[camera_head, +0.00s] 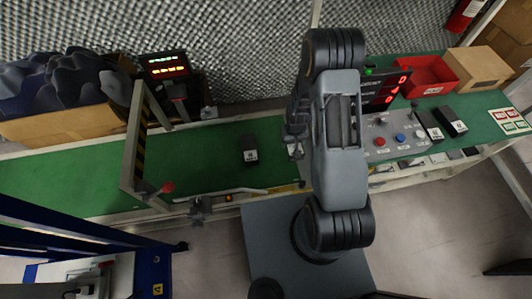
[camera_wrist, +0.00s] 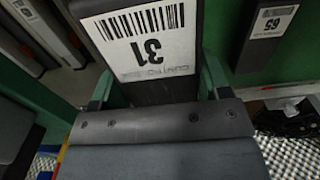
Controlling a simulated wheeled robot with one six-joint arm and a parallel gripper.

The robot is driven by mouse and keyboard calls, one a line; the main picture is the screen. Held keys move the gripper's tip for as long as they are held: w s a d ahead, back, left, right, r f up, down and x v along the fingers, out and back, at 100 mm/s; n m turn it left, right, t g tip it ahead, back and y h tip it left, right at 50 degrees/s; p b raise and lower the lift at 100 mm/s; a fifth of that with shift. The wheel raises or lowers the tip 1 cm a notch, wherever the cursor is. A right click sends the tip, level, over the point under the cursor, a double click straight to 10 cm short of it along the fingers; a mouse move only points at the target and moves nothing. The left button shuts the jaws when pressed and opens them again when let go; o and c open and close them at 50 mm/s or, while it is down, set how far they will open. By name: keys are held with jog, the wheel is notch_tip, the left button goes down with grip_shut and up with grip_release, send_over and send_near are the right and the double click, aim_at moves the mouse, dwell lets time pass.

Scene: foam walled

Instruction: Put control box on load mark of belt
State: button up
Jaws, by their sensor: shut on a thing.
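My gripper (camera_wrist: 158,88) is shut on a dark control box (camera_wrist: 150,91) in the wrist view, with a finger on each side. The box has a white barcode label reading 31, upside down in this view. In the head view my arm hides most of the gripper; a small part of a dark box with a pale label (camera_head: 295,150) shows beside the arm, over the green belt (camera_head: 215,143). I cannot tell whether the held box touches the belt. Another dark box (camera_head: 249,152) stands on the belt to the left. I cannot make out a load mark.
A striped gate frame (camera_head: 137,140) spans the belt at left. A control panel with buttons (camera_head: 395,140), more dark boxes (camera_head: 452,122), a red bin (camera_head: 428,75) and a cardboard box (camera_head: 478,70) are at right. The belt between gate and standing box looks clear.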

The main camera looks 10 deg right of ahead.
jog(key=s+d+b, duration=0.2)
jog(key=d+b, duration=0.6)
jog(key=b, duration=0.6)
jog(key=w+a+f+b, duration=0.1)
jog(key=w+a, duration=0.1)
jog(key=w+a+f+b, duration=0.1)
jog(key=w+a, duration=0.1)
jog(key=a, duration=0.1)
jog(key=w+a+f+b, duration=0.1)
jog(key=w+a+f, duration=0.1)
jog(key=shift+a, duration=0.2)
jog(key=b, duration=0.2)
send_over(279, 147)
jog(key=f, duration=0.4)
jog(key=shift+s+d+f, duration=0.25)
jog(key=shift+s+d, duration=0.05)
jog(key=shift+w+a+f, duration=0.2)
jog(key=shift+f, duration=0.2)
jog(key=shift+a+f+b, duration=0.1)
jog(key=shift+f+b, duration=0.3)
jog(key=shift+f, duration=1.15)
jog(key=shift+f, duration=0.1)
